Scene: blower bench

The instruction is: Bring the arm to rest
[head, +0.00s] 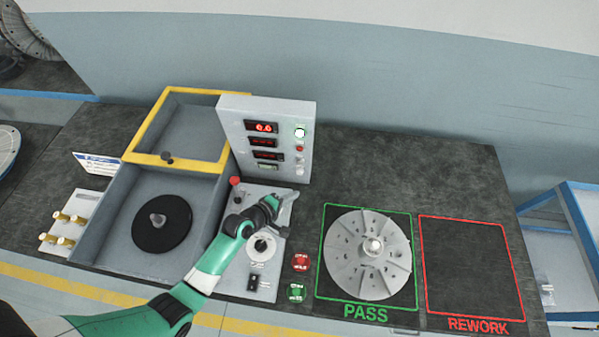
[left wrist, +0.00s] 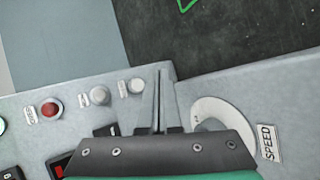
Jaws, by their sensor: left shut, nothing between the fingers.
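My left arm, green and white, reaches in from the bottom left in the head view. Its gripper (head: 290,207) is over the upper right part of the grey control panel (head: 233,283), just past the speed knob (head: 262,246). In the left wrist view the gripper's fingers (left wrist: 160,100) are together with nothing between them. The speed knob's pale dial (left wrist: 222,118) shows to the right of the fingers there. I cannot tell whether the fingertips touch anything. My right gripper is not in view.
A finned grey disc (head: 345,262) lies inside the green PASS outline; the red REWORK outline (head: 470,265) is empty. The display box (head: 295,155) stands behind the gripper. The yellow-edged lid (head: 180,125) is raised over a bay with a black round plate (head: 150,240).

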